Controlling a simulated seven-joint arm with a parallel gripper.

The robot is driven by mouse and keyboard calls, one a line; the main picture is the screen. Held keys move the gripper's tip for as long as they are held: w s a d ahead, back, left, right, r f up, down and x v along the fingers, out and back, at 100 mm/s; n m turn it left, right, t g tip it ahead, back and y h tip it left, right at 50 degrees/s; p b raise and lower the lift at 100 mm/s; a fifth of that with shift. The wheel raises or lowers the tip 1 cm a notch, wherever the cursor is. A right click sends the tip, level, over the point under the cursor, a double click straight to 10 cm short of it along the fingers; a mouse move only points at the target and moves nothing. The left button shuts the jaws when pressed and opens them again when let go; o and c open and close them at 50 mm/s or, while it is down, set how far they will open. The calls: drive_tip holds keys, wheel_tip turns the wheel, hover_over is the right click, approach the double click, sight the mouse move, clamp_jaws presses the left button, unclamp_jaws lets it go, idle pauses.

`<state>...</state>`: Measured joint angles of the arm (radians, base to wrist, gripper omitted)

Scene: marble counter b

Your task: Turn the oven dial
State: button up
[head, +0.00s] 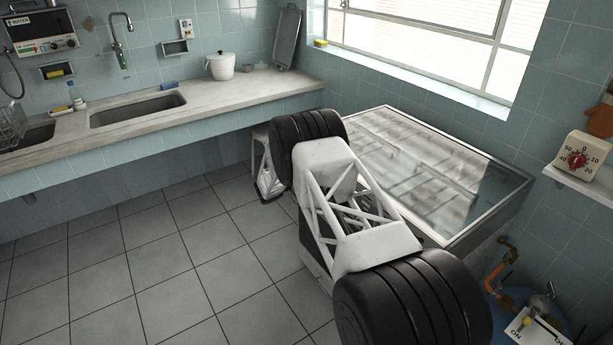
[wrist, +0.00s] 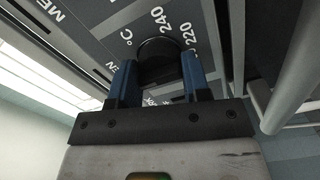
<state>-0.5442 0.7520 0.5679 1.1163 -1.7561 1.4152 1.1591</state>
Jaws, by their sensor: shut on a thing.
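The oven dial (wrist: 158,50) is a dark round knob on a grey control panel (wrist: 100,22) in the wrist view. White markings around it include 240, 220 and °C. My gripper (wrist: 159,72) has its two blue fingers on either side of the dial, shut on it. The dial's pointer and much of its front are hidden or too dark to read. Neither the oven nor my gripper's fingers show in the head view.
In the wrist view a grey bar (wrist: 298,75) runs close on the right. In the head view a counter (head: 220,100) with a sink stands at the back left, a glass-topped unit (head: 500,190) at the right. Tiled floor (head: 160,260) is clear at left.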

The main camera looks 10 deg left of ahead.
drive_tip(key=shift+f, duration=0.1)
drive_tip(key=o, duration=0.9)
drive_tip(key=shift+v, duration=3.9)
